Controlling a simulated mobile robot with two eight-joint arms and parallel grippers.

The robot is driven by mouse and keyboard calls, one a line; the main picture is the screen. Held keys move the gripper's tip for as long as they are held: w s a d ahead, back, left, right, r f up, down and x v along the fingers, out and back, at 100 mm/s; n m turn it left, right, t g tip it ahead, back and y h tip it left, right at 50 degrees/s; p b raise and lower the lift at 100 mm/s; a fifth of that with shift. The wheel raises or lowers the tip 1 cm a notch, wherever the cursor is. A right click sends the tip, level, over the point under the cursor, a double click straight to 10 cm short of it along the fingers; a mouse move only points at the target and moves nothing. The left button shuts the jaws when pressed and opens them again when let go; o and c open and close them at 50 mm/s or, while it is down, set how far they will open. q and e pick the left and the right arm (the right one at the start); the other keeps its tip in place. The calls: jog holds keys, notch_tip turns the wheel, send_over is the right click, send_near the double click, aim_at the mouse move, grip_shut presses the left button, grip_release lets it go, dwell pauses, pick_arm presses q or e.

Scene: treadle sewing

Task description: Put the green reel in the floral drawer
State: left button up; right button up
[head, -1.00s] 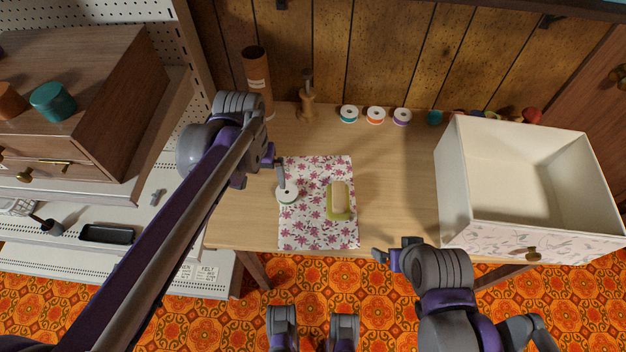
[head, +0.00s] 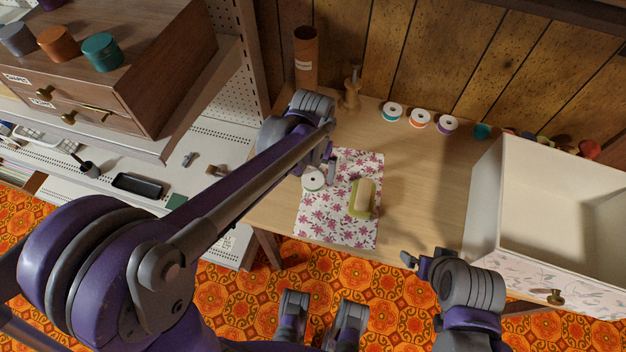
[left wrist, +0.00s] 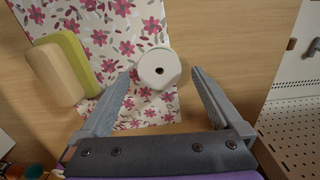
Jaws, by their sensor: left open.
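The green reel (head: 313,181), a white spool with a green rim, stands on the flowered cloth near its left edge. It also shows in the left wrist view (left wrist: 158,72), end up. My left gripper (head: 328,168) is over the cloth beside the reel. In the left wrist view its open fingers (left wrist: 161,77) point at the reel, one on each side, with gaps. The floral drawer (head: 484,195), white with a faint leafy front and a brass knob, is open-topped at the right and looks empty. My right gripper (head: 418,260) is by the table's front edge, its jaws unclear.
A green and cream block (head: 362,198) lies on the flowered cloth (head: 336,228) right of the reel. Several other reels (head: 419,119) line the back. A brown tube (head: 305,60) and wooden stand (head: 350,88) are behind my left arm. Bare tabletop (head: 425,185) lies between cloth and drawer.

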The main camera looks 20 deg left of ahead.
aim_at(312, 180)
pick_arm(q)
notch_tip(312, 180, down, 3)
jog(key=shift+r, duration=0.15)
jog(key=c, duration=1.3)
